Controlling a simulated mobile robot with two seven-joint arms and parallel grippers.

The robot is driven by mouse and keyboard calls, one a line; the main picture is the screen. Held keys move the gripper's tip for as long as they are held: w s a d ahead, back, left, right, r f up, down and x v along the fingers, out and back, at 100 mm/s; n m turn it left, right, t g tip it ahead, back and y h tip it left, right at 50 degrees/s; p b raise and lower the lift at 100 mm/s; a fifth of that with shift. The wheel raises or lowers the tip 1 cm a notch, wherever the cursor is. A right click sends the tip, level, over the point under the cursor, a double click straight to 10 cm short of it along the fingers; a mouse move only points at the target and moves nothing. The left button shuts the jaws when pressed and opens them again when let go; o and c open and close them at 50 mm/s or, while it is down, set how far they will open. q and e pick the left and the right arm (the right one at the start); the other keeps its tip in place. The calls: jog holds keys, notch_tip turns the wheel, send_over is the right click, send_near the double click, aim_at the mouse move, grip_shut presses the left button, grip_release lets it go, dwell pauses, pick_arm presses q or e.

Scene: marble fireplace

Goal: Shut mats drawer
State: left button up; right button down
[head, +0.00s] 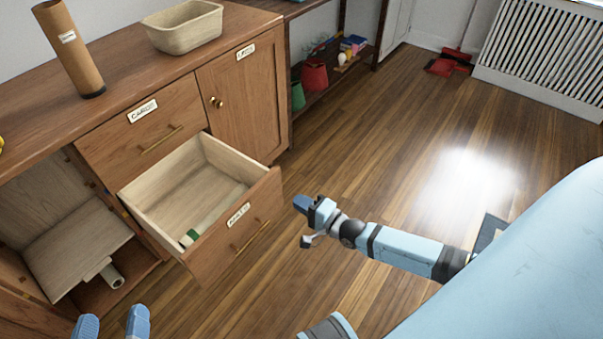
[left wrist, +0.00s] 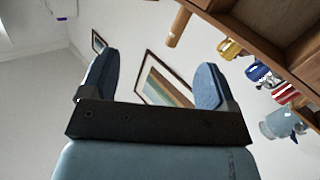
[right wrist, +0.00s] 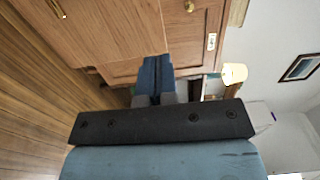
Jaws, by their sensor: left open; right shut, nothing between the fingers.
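The mats drawer (head: 222,240) stands pulled well out of the wooden cabinet, below a closed drawer labelled "CARDS" (head: 143,118). Its front has a small label, too small to read surely, and a long brass handle (head: 252,236). A pale item with a green end (head: 190,237) lies inside along the front. My right gripper (head: 299,204) is shut and empty, a little to the right of the drawer front, apparently apart from it. Its closed fingers also show in the right wrist view (right wrist: 153,77). My left gripper (head: 112,325) is open and empty at the bottom left.
A cardboard tube (head: 70,50) and a pale basin (head: 183,26) stand on the cabinet top. A closed door (head: 240,105) is right of the drawers. An open compartment (head: 75,245) at left holds a tilted board and a roll. The wood floor (head: 400,180) at right is clear.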

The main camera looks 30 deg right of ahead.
aim_at(266, 182)
jog(key=b+x, duration=0.2)
jog(key=x, duration=0.7)
jog(key=shift+w+a+f, duration=0.1)
jog(key=shift+w+f, duration=0.05)
jog(key=shift+w, duration=0.05)
pick_arm(q)
jog(key=shift+s+d+r+t+h+b, duration=0.1)
jog(key=shift+d+r+t+h, duration=0.25)
jog(key=shift+r, duration=0.5)
jog(key=shift+s+d+r+t+h+b, duration=0.15)
jog(key=shift+r+t+h, duration=0.3)
jog(key=shift+r, duration=0.45)
jog(key=shift+w+d+r+t+h+b, duration=0.1)
jog(key=shift+d+r+t+h, duration=0.25)
jog(key=shift+r, duration=0.5)
pick_arm(e)
jog(key=shift+w+a, duration=0.15)
jog(key=shift+w, duration=0.25)
